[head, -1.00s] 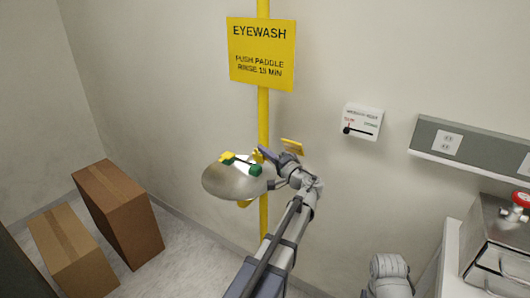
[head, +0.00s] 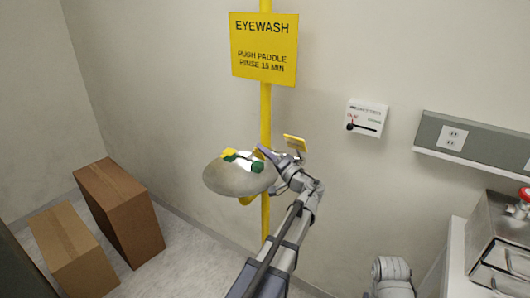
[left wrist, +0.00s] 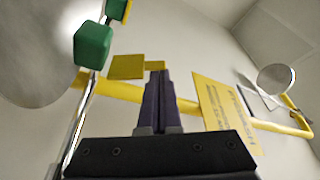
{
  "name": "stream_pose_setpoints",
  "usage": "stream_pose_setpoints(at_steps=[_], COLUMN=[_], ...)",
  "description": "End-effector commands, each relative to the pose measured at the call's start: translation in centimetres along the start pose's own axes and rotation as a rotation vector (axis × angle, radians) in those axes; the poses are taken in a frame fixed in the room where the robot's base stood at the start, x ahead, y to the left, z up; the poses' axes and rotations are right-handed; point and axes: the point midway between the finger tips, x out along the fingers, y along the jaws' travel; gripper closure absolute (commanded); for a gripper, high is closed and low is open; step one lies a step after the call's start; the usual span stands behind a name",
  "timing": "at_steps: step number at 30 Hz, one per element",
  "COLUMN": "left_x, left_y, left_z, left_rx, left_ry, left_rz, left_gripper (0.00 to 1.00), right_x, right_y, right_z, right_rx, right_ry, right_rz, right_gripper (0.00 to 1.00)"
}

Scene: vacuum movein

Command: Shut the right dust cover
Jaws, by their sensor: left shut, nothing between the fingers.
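The eyewash bowl (head: 225,182) is mounted at the yellow pole. It has two green nozzles, the left (head: 229,157) and the right (head: 257,168). A yellow cover (head: 226,153) shows at the left nozzle. In the left wrist view the right nozzle is a green block (left wrist: 93,45). A flat yellow plate (left wrist: 126,67), seemingly the raised right dust cover, stands beside it. My left gripper (head: 260,150) is shut and empty above the right nozzle. Its fingers (left wrist: 157,85) appear close to the plate; I cannot tell whether they touch. My right gripper is out of view.
A yellow paddle (head: 295,142) stands behind my left wrist, right of the pole (head: 265,110). The eyewash sign (head: 264,48) hangs above. Two cardboard boxes (head: 120,215) stand at left. A counter with a metal box (head: 500,240) is at right.

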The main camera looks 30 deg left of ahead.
Motion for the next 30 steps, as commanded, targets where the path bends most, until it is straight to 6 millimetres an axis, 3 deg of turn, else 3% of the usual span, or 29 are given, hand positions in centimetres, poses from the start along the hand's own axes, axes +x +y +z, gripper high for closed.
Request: stream_pose_setpoints(at_steps=[15, 30], left_x=[-1.1, -1.7], left_y=[0.6, 1.6], left_z=[3.0, 4.9], left_rx=[-0.459, -0.842], left_ry=[-0.001, -0.001], left_rz=[-0.161, -0.294], left_gripper=[1.00, 1.00], right_x=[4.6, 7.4], right_y=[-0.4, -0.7], right_z=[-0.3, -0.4], right_rx=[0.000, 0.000], right_ry=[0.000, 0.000], right_rz=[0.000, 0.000], right_gripper=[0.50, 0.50])
